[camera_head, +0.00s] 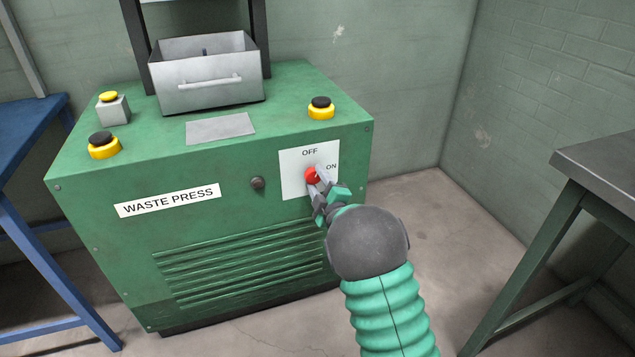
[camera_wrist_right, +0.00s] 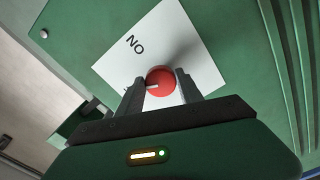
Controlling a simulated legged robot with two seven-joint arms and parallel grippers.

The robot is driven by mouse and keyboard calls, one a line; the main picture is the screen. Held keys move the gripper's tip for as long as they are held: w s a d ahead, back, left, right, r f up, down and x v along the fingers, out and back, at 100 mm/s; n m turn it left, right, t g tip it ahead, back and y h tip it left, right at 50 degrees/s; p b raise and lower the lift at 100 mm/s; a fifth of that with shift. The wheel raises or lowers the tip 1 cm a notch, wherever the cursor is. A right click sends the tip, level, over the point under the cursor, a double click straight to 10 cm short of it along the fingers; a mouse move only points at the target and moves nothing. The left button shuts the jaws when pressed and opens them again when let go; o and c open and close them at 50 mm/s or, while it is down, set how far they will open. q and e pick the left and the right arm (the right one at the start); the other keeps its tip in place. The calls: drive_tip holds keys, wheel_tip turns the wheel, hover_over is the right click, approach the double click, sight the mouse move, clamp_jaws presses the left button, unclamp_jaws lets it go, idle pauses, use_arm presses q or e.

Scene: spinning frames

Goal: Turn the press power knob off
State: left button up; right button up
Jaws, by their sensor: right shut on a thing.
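The red power knob (camera_head: 311,174) sits on a white plate (camera_head: 292,185) marked OFF at the top and ON at the right, on the front of the green waste press (camera_head: 230,215). My right gripper (camera_head: 318,182) is at the knob and shut on it. In the right wrist view the knob (camera_wrist_right: 160,82) lies between the two grey fingers (camera_wrist_right: 158,90), and a pale pointer mark shows on its face near the left finger. The fingers hide part of the plate's lettering there. My left gripper is not in view.
A dark round knob (camera_head: 257,183) is left of the plate. A blue table (camera_head: 35,130) stands at left, a grey metal table (camera_head: 600,165) at right.

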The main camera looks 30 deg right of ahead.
drive_tip(key=n, duration=0.4)
drive_tip(key=shift+a+f+n, duration=0.2)
drive_tip(key=shift+n, duration=0.2)
drive_tip(key=shift+f, duration=0.1)
drive_tip(key=o, duration=1.4)
drive_tip(key=shift+c, duration=0.2)
drive_tip(key=shift+r, duration=0.2)
drive_tip(key=shift+s+r+p, duration=0.1)
drive_tip(key=shift+s+p, duration=0.2)
drive_tip(key=shift+p, duration=0.1)
drive_tip(key=p+v, duration=0.5)
drive_tip(key=v, duration=1.1)
